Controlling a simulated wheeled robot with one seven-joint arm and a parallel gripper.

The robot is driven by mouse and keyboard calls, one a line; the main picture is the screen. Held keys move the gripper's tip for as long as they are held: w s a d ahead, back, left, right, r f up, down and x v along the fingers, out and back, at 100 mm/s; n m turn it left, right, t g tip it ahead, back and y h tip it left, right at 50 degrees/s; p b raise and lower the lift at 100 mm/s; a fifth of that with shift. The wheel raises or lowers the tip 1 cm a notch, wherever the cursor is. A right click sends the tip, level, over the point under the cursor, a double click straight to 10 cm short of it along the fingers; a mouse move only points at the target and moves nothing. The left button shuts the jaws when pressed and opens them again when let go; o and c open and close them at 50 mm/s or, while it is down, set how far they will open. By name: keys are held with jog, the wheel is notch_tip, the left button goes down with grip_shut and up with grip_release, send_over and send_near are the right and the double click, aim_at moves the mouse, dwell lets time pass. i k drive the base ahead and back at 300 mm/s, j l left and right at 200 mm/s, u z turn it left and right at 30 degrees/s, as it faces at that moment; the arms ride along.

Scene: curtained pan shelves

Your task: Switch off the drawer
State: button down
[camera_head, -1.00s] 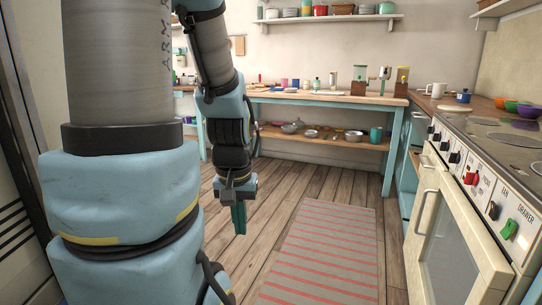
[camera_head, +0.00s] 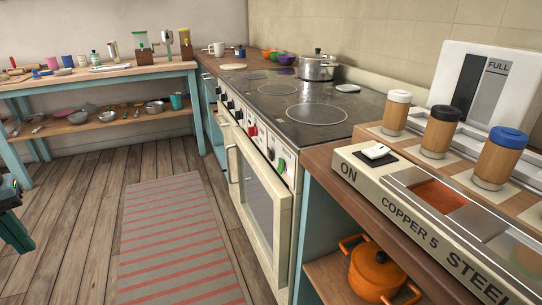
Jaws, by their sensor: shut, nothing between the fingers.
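The stove's cream front panel (camera_head: 260,142) faces left in the middle of the view, seen at a steep angle. A green switch (camera_head: 281,166) sits at its near end; its label is too small to read now, but the earlier frame shows DRAWER beside it. A red switch (camera_head: 252,130) and dark knobs lie farther along the panel. My gripper (camera_head: 17,236) is at the left edge, partly cut off, pointing down over the floor. It is shut and empty, far from the panel, with the striped rug between them.
The cream oven door (camera_head: 258,205) with its handle is below the panel. A silver pot (camera_head: 317,66) stands on the cooktop. On the right are a counter unit marked ON and COPPER 5 (camera_head: 400,215), several lidded cups, and an orange pot (camera_head: 375,272) below. The striped rug (camera_head: 175,240) lies clear.

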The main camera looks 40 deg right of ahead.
aim_at(280, 167)
jog(key=z, duration=1.55)
